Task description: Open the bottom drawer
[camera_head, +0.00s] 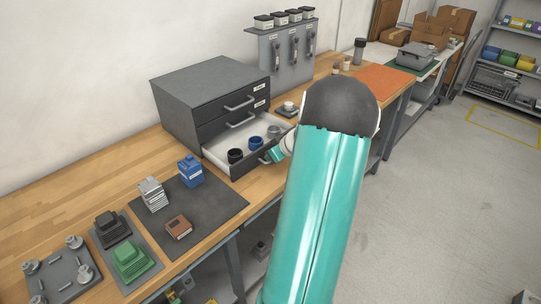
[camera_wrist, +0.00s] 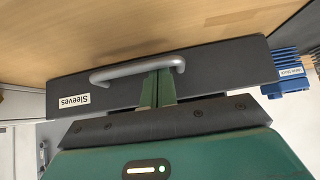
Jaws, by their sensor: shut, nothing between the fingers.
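The dark grey drawer cabinet (camera_head: 185,108) stands on the wooden workbench. Its bottom drawer (camera_head: 228,166) is pulled out, showing a light interior with dark and blue ring-like parts and a grey one. In the wrist view, the drawer front (camera_wrist: 215,72) appears upside down with a "Sleeves" label and a grey bar handle (camera_wrist: 120,72). My gripper (camera_wrist: 157,86) is shut and empty, its green fingers at the handle's right end in that view. Whether they touch the handle is unclear.
The two upper drawers (camera_head: 232,102) are closed. A dark mat (camera_head: 215,205) with a blue part (camera_head: 190,172) and other small parts lies in front of the cabinet. A tool rack (camera_head: 285,50) stands behind. The floor (camera_head: 430,190) at right is clear.

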